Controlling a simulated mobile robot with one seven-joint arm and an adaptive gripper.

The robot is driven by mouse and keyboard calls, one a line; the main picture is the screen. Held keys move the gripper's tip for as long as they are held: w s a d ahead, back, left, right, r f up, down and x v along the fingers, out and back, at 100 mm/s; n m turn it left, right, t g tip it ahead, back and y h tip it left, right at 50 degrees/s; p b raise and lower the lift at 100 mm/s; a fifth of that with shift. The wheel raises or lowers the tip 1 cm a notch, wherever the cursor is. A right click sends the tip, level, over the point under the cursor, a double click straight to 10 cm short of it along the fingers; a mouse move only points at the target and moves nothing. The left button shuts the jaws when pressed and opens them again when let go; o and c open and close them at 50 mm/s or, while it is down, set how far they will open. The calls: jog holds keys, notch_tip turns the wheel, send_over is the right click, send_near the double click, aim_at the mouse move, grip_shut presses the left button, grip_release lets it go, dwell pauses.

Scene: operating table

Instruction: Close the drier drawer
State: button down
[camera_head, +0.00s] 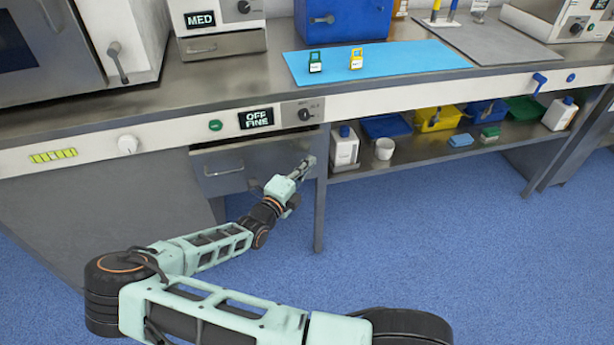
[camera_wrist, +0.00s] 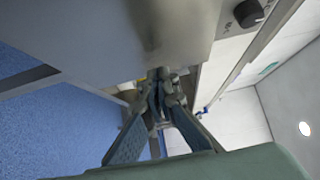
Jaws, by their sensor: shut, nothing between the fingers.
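A grey metal drawer (camera_head: 265,158) with a bar handle (camera_head: 224,171) sits under the counter, below the "OFF FINE" display (camera_head: 256,118). It seems to be the drier drawer. I cannot tell surely how far out its front stands. My gripper (camera_head: 309,161) is shut and empty at the drawer's right end, its tips near the table leg. My wrist hides the drawer's lower right part. In the wrist view, the shut fingers (camera_wrist: 160,80) are under or beside a large blurred grey surface, likely the drawer front (camera_wrist: 110,50). Contact cannot be made out.
A knob (camera_head: 305,115) and green button (camera_head: 215,125) are on the counter's front strip. A lower shelf (camera_head: 400,158) at right holds bottles, a white cup (camera_head: 384,148) and coloured bins. A blue mat (camera_head: 420,58) lies on the counter. The blue floor (camera_head: 430,230) is clear at right.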

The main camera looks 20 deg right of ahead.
aim_at(299, 155)
jog(key=shift+w, duration=0.5)
jog(key=w, duration=0.4)
jog(key=shift+w+b, duration=0.1)
jog(key=shift+b, duration=0.25)
jog(key=shift+w+r, duration=0.2)
